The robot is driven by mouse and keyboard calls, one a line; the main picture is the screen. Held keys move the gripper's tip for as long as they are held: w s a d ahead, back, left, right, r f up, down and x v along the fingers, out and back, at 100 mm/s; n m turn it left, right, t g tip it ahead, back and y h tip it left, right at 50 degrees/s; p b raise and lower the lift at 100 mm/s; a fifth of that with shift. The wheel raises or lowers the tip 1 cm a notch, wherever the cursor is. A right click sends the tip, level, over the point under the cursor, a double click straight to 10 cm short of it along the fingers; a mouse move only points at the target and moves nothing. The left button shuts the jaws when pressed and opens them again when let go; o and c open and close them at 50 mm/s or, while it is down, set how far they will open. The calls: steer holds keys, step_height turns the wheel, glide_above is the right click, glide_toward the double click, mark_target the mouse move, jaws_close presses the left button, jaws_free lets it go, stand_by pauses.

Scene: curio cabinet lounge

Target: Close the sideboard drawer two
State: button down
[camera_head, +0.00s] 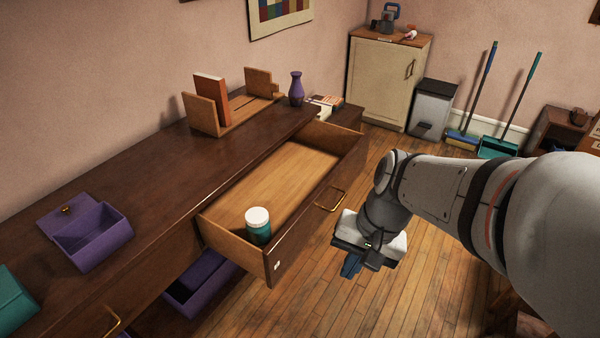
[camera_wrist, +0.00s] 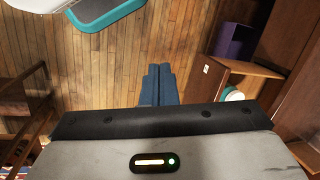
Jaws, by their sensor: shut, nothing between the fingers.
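The dark wood sideboard (camera_head: 150,200) runs along the left wall in the head view. One of its drawers (camera_head: 290,170) stands pulled out, with a light wood inside and a brass handle (camera_head: 331,200) on its front. A teal jar with a white lid (camera_head: 258,226) stands in its near end. My gripper (camera_head: 350,266) is shut and empty, pointing down in front of the drawer front, apart from it. In the wrist view, the shut blue fingers (camera_wrist: 158,85) are over the floor, with the open drawer (camera_wrist: 205,82) to their right.
A purple open box (camera_head: 90,235), a book rack (camera_head: 230,115) and a purple vase (camera_head: 296,89) stand on the sideboard. A purple bin (camera_head: 200,285) shows below the open drawer. A cabinet (camera_head: 385,80), grey trash bin (camera_head: 433,108) and brooms stand at the back. The wood floor before the drawer is clear.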

step_height(320, 180, down, 10)
steer(key=w+a+m+g+y+b, duration=0.1)
steer(key=w+a+m+y+b, duration=0.1)
steer(key=m+y+b, duration=0.3)
steer(key=m+t+y+b, duration=0.7)
steer(key=m+t+b, duration=0.5)
steer(key=m+b, duration=0.4)
glide_toward(299, 234)
steer(key=b+x, duration=0.2)
steer(key=x, duration=0.1)
steer(key=b+x, duration=0.2)
steer(key=x, duration=0.1)
steer(key=shift+f, duration=0.2)
steer(key=shift+w+a, duration=0.25)
steer(key=shift+w, duration=0.05)
steer(key=shift+r, duration=0.1)
